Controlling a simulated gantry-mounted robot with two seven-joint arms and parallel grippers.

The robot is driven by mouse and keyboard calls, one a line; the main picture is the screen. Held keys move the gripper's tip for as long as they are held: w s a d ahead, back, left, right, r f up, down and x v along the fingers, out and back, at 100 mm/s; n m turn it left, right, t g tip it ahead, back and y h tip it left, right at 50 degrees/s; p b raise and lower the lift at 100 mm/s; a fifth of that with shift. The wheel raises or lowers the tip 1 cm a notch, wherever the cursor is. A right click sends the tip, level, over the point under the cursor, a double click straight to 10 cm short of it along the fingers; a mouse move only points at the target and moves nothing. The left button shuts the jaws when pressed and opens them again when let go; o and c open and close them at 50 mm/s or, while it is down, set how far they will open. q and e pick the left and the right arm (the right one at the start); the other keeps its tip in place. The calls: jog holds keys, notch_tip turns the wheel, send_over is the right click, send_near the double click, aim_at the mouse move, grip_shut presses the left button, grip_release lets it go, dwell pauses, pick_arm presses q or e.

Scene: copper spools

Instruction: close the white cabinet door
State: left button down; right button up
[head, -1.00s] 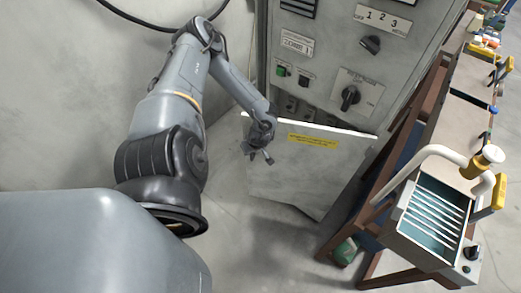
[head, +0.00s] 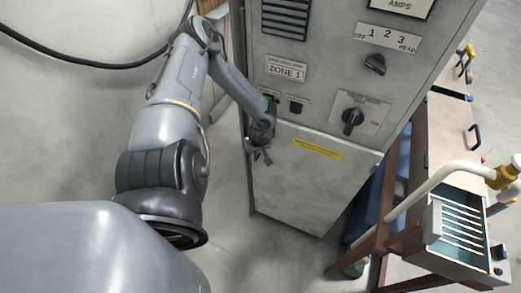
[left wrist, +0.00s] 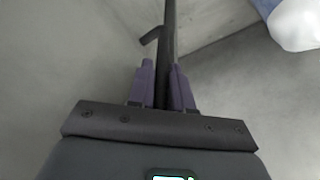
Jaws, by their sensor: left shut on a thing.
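The white cabinet door (head: 300,190), with a yellow label, covers the lower front of the grey control cabinet (head: 325,75). The door looks flush or nearly flush with the panel above it; a small gap cannot be ruled out. My left gripper (head: 262,158) is at the door's upper left side. In the left wrist view its purple fingers (left wrist: 163,88) are shut on a dark bar (left wrist: 168,45), apparently the door's handle. The gripper hides that part of the door in the head view. My right gripper is not in view.
A workbench (head: 445,130) stands right of the cabinet. A grey box with a slatted top (head: 462,235) and a bent white pipe (head: 435,180) are at its near end. A black cable (head: 85,65) hangs along the left wall. The floor before the door is clear.

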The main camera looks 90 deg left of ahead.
pick_arm(q)
jog(key=shift+a+f, duration=0.1)
jog(key=shift+a, duration=0.15)
jog(key=c, duration=1.3)
grip_release()
jog(key=shift+w+a, duration=0.1)
jog(key=shift+o, duration=0.9)
jog(key=shift+a, duration=0.1)
jog(key=shift+w+d+r, duration=0.15)
jog(key=shift+d+r, duration=0.2)
jog(key=shift+r, duration=0.25)
jog(key=v, duration=0.9)
jog(key=shift+d+r, duration=0.2)
jog(key=shift+r, duration=0.05)
jog(key=shift+s, duration=0.3)
